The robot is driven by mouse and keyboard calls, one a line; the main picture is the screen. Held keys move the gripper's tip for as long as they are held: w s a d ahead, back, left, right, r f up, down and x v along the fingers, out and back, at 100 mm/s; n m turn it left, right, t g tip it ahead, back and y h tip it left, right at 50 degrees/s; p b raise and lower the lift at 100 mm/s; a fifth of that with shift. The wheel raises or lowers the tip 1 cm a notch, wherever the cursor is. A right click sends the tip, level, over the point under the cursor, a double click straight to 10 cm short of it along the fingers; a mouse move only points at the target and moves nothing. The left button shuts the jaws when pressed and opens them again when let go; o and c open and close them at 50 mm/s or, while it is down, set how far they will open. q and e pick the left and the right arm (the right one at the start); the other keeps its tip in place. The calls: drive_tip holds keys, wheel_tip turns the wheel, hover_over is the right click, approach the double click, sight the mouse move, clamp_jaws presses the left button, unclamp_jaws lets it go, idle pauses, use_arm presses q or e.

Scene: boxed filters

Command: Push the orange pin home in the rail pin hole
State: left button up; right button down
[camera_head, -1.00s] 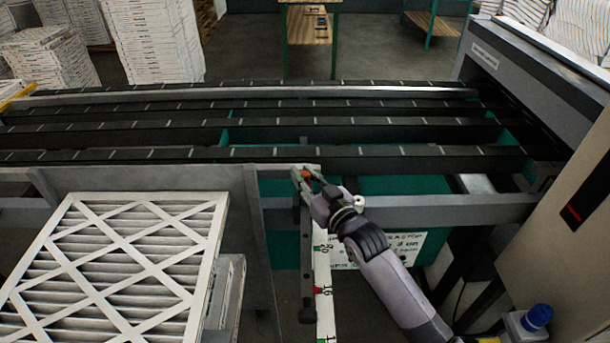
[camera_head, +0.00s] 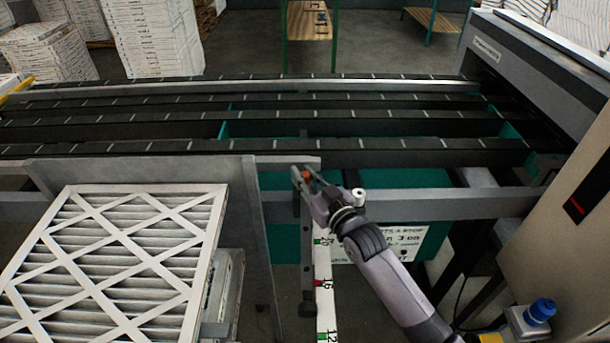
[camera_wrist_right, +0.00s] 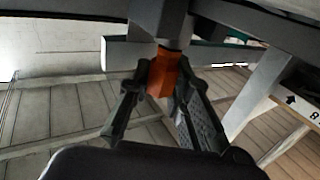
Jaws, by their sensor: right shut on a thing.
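The orange pin (camera_head: 307,174) shows at the near end of the rail, at the tip of my right gripper (camera_head: 306,180). In the right wrist view the orange pin (camera_wrist_right: 164,73) is between the two fingers of my right gripper (camera_wrist_right: 165,90), which is shut on it. The rail pin hole is hidden, so I cannot tell how deep the pin sits. My left gripper is not in view.
A white framed pleated filter (camera_head: 115,255) lies at the left, beside a grey panel (camera_head: 205,168). Dark conveyor rails (camera_head: 400,115) run across behind. A beige machine cabinet (camera_head: 565,200) with a blue knob (camera_head: 541,311) stands at the right.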

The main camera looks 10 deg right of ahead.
drive_tip(key=shift+f, duration=0.2)
drive_tip(key=c, duration=1.4)
unclamp_jaws()
drive_tip(key=shift+r, duration=0.1)
drive_tip(key=v, duration=1.2)
